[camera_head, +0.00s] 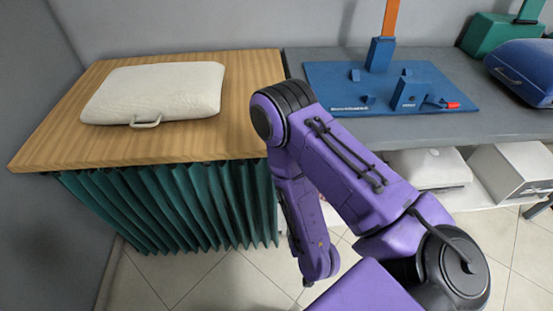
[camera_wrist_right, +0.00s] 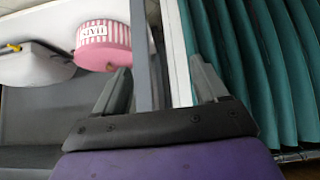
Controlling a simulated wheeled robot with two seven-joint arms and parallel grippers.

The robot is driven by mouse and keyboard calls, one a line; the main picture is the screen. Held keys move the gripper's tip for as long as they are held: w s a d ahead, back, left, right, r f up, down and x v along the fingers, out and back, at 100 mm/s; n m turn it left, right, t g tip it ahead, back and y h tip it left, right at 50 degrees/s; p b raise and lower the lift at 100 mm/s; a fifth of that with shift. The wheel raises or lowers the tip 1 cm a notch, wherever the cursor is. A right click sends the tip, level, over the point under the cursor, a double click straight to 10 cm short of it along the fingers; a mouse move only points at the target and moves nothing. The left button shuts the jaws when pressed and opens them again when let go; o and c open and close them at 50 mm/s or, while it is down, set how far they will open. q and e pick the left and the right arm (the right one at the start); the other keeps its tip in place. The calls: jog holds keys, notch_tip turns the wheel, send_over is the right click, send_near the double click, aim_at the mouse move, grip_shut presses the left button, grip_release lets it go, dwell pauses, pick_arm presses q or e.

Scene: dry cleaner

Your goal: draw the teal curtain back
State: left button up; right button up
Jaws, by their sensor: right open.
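The teal curtain (camera_head: 175,208) hangs in pleats under the wood-topped counter at the left of the head view, drawn across its front. In the right wrist view the curtain (camera_wrist_right: 265,65) fills the right side. My right gripper (camera_wrist_right: 160,88) is open, its two grey fingers apart with no curtain between them. The curtain lies to the right of the right-hand finger; whether they touch I cannot tell. In the head view my purple right arm reaches to the curtain's right end, and the gripper itself is not distinguishable there. My left gripper is in neither view.
A pale closed case (camera_head: 155,92) lies on the wooden counter (camera_head: 250,90). A blue board (camera_head: 335,90) with fixtures and a blue case (camera_head: 525,70) are on the grey counter. A pink striped box (camera_wrist_right: 103,45) stands left of the gripper. Tiled floor (camera_head: 225,285) is clear before the curtain.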

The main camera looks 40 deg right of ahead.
jog(key=w+a+f+t+h+b, duration=0.1)
jog(key=w+f+t+h+b, duration=0.1)
jog(key=w+f+t+b, duration=0.4)
jog(key=t+h+b, duration=0.2)
jog(key=h+b, duration=0.1)
jog(key=b, duration=1)
send_near(270, 192)
jog(key=x, duration=0.2)
jog(key=shift+m, duration=0.3)
jog(key=b+x, duration=0.1)
jog(key=x, duration=0.9)
jog(key=shift+d, duration=0.2)
jog(key=c, duration=1.3)
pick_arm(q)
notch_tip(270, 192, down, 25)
pick_arm(e)
jog(key=shift+a, duration=0.1)
grip_shut()
